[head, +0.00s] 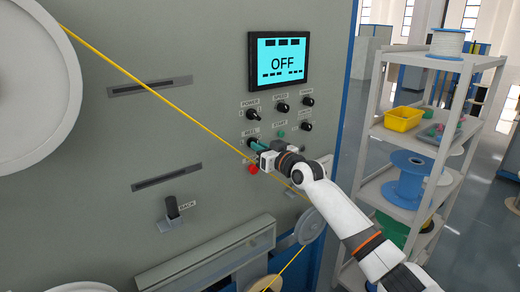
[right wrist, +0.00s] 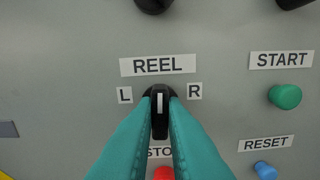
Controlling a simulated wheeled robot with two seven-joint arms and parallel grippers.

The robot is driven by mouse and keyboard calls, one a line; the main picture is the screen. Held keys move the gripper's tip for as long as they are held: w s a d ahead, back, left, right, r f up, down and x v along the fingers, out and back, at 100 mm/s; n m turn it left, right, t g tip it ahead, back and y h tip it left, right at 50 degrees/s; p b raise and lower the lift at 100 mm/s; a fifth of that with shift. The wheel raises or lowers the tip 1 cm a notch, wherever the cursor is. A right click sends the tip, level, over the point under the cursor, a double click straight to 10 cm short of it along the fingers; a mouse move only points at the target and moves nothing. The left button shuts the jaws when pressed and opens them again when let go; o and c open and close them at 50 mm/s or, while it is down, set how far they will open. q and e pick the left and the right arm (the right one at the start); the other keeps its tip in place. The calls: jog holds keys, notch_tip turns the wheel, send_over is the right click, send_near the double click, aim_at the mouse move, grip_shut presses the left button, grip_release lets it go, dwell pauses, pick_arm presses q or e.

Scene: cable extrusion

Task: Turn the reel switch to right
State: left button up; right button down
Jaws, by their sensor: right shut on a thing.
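The reel switch (right wrist: 159,97) is a black knob with a white line, under a REEL label and between an L and an R label. Its white line points straight up, between the two letters. My right gripper (right wrist: 160,112) has its two teal fingers shut on the knob, one on each side. In the head view the right gripper (head: 255,144) reaches the panel from the right, and its fingers and wrist hide most of the switch. My left gripper is not in view.
A green START button (right wrist: 285,97) is right of the switch, a blue RESET button (right wrist: 265,170) is lower right and a red button (right wrist: 164,173) is just below. A screen (head: 280,61) above reads OFF. A yellow cable (head: 150,90) runs across the panel. A shelf (head: 372,130) stands right.

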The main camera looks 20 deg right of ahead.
jog(key=shift+m+p, duration=0.75)
jog(key=shift+m, duration=3.45)
jog(key=c, duration=1.5)
grip_release()
